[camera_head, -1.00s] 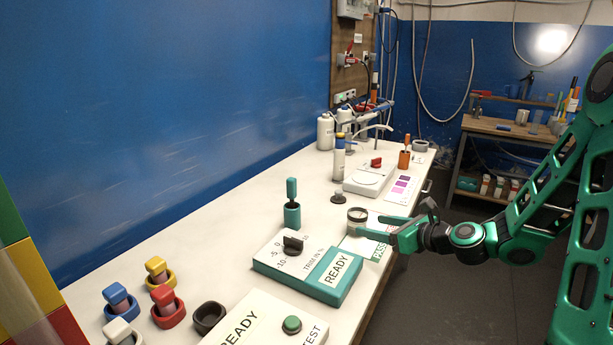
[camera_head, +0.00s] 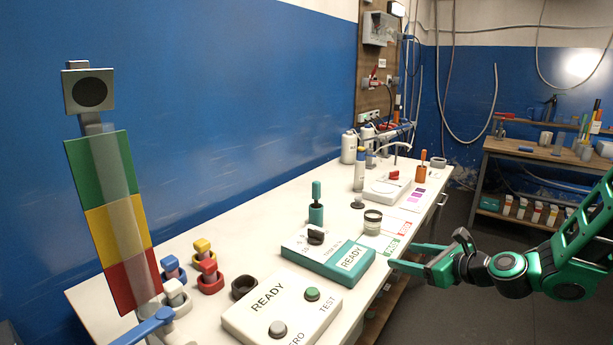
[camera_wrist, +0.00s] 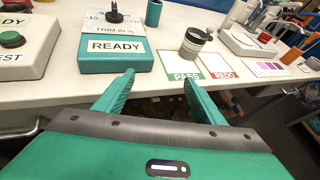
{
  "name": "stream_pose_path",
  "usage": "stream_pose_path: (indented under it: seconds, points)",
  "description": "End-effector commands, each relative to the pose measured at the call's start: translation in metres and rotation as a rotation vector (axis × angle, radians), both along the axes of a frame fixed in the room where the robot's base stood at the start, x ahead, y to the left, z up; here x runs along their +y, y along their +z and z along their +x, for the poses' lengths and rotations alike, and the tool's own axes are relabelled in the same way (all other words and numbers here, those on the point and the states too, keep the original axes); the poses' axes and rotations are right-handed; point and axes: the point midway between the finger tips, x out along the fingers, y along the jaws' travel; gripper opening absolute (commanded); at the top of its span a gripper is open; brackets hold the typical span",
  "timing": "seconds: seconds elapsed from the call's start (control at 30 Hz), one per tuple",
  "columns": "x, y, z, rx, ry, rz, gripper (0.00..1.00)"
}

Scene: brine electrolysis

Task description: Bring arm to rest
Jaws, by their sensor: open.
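My gripper (camera_head: 408,257) is green and open, with nothing between its fingers. In the head view it hangs just off the front edge of the white bench (camera_head: 352,318), to the right of the teal READY box. In the wrist view my two fingers (camera_wrist: 157,92) are spread apart and point toward the bench edge.
The teal READY box (camera_head: 345,262) and white TEST box (camera_head: 270,312) stand near the front edge. Several coloured plugs (camera_head: 209,277) sit left, beside a green-yellow-red panel (camera_head: 110,215). A shelf table (camera_head: 520,152) stands back right. The floor in front of the bench is clear.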

Motion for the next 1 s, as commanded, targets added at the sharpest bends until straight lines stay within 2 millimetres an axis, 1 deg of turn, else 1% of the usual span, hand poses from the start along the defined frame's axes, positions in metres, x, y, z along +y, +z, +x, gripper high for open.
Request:
stream_pose_path:
  seconds: [0.03,0.07,0.23,0.37,0.47,0.57,0.6,0.67,0.73,0.87,0.9,0.97,1.0]
  points:
    - [0.006,-0.003,-0.004,-0.002,0.035,-0.05,0.63]
    - [0.007,-0.004,-0.007,-0.004,0.055,-0.08,0.63]
    - [0.009,-0.012,-0.025,-0.014,0.167,-0.27,0.63]
    - [0.004,-0.018,-0.043,-0.018,0.269,-0.437,0.63]
    - [-0.004,-0.024,-0.062,-0.017,0.374,-0.594,0.63]
    - [-0.02,-0.026,-0.088,-0.01,0.511,-0.788,0.63]
    - [-0.028,-0.026,-0.1,-0.004,0.576,-0.868,0.63]
    - [-0.042,-0.025,-0.12,0.01,0.675,-0.982,0.63]
    - [-0.058,-0.022,-0.145,0.029,0.789,-1.098,0.63]
    - [-0.088,-0.01,-0.193,0.069,1.001,-1.262,0.63]
    - [-0.095,-0.005,-0.209,0.079,1.067,-1.3,0.63]
    - [-0.107,0.003,-0.233,0.095,1.163,-1.343,0.63]
    - [-0.114,0.008,-0.25,0.104,1.226,-1.364,0.63]
